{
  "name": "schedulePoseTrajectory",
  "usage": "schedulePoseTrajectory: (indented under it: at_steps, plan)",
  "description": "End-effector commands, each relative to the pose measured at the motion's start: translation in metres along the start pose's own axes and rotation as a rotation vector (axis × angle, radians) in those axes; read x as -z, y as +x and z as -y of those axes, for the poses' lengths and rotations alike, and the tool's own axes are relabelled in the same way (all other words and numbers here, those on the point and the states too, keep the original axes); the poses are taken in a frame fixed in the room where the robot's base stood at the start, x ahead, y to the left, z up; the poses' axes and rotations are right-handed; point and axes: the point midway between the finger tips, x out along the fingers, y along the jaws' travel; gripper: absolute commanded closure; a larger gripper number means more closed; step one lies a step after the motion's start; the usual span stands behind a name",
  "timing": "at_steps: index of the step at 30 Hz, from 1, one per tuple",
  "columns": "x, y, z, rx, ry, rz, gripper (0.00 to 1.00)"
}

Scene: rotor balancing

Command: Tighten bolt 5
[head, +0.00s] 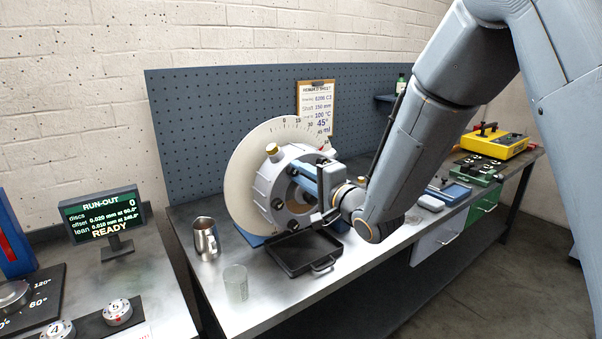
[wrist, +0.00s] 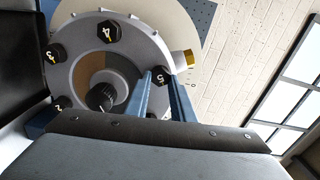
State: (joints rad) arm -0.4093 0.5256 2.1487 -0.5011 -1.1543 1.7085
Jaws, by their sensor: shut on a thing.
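The rotor housing (head: 264,187) is a grey ring flange with black numbered bolts, in front of a large white dial disc (head: 240,165). In the wrist view the flange (wrist: 88,72) shows bolt 4 (wrist: 108,32), bolt 3 (wrist: 55,53) and bolt 2 (wrist: 61,103). Bolt 5 (wrist: 160,75) lies between the two blue fingers of my gripper (wrist: 160,82), which is shut on its black head. In the head view my gripper (head: 304,172) is at the upper right of the flange and I cannot make out bolt 5 there.
A black tray (head: 285,267) lies below the flange. A steel jug (head: 205,239) and a clear glass (head: 236,283) stand to its left. The run-out display (head: 102,214) reads READY. A yellow case (head: 493,145) sits at the bench's far right. A brass cap (wrist: 183,60) sits close beside bolt 5.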

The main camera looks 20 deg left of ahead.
Motion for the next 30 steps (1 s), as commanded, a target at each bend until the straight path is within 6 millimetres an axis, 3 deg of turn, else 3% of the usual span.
schedulePoseTrajectory:
  at_steps: [23, 24, 27, 30]
  plan:
    - [-0.0002, -0.0007, -0.0019, -0.002, 0.102, 0.0, 1.0]
    - [-0.0003, -0.0007, -0.0019, -0.003, 0.102, 0.0, 0.73]
    - [-0.0004, -0.0005, -0.0017, -0.002, 0.101, 0.0, 0.59]
    - [-0.0005, -0.0003, -0.0013, -0.001, 0.101, 0.0, 0.59]
